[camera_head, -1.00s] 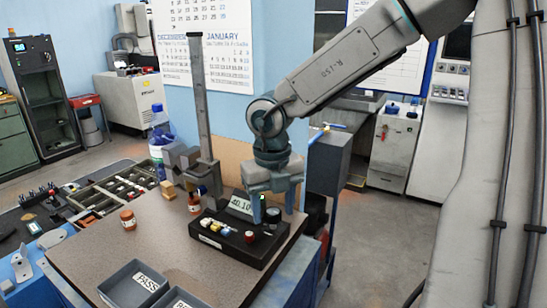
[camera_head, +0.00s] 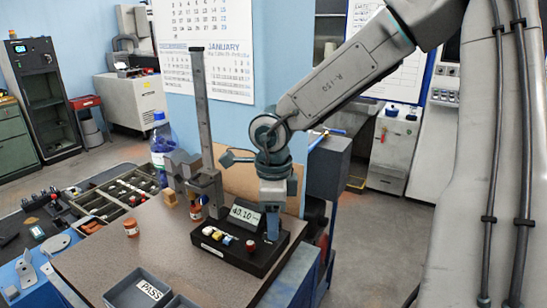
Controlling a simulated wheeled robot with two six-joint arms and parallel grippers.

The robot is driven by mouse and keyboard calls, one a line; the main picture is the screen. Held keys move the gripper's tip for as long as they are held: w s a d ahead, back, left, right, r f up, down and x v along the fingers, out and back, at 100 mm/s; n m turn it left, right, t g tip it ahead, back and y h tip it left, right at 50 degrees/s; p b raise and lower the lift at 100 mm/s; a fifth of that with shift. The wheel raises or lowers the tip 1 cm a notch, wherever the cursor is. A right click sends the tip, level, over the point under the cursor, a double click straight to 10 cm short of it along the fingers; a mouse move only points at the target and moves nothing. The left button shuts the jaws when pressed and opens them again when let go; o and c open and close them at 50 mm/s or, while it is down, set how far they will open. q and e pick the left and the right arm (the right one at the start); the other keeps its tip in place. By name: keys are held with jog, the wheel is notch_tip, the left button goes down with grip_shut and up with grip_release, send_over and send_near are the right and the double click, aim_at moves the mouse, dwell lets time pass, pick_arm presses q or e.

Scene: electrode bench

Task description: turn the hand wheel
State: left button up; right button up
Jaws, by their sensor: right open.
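A dark stand with a tall upright column (camera_head: 200,110) and a grey block head (camera_head: 184,165) stands at the back of the bench. I cannot clearly make out a hand wheel on it. A black console (camera_head: 255,262) in front has a tilted display (camera_head: 243,213) reading 40.10, several coloured buttons and a red knob (camera_head: 250,245). My right gripper (camera_head: 272,222) points down over the console's right end, beside the display. Its fingers overlap in this view, and I cannot tell whether they touch the console. My left gripper is not in view.
A brown jar (camera_head: 131,227) and a second jar (camera_head: 196,208) stand on the bench top (camera_head: 185,250). A wooden block (camera_head: 169,193) is by the stand. A grey PASS bin (camera_head: 135,289) is at the front. A compartment tray (camera_head: 110,200) lies left. The bench middle is clear.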

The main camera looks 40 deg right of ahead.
jog(key=n+p, duration=0.2)
jog(key=p, duration=0.1)
jog(key=shift+r, duration=0.3)
notch_tip(320, 180, up, 4)
jog(key=shift+w+f+b, duration=0.1)
jog(key=shift+b, duration=0.85)
pick_arm(q)
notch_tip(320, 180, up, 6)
jog(key=p, duration=0.4)
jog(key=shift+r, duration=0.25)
pick_arm(e)
notch_tip(320, 180, up, 6)
jog(key=shift+r, duration=0.2)
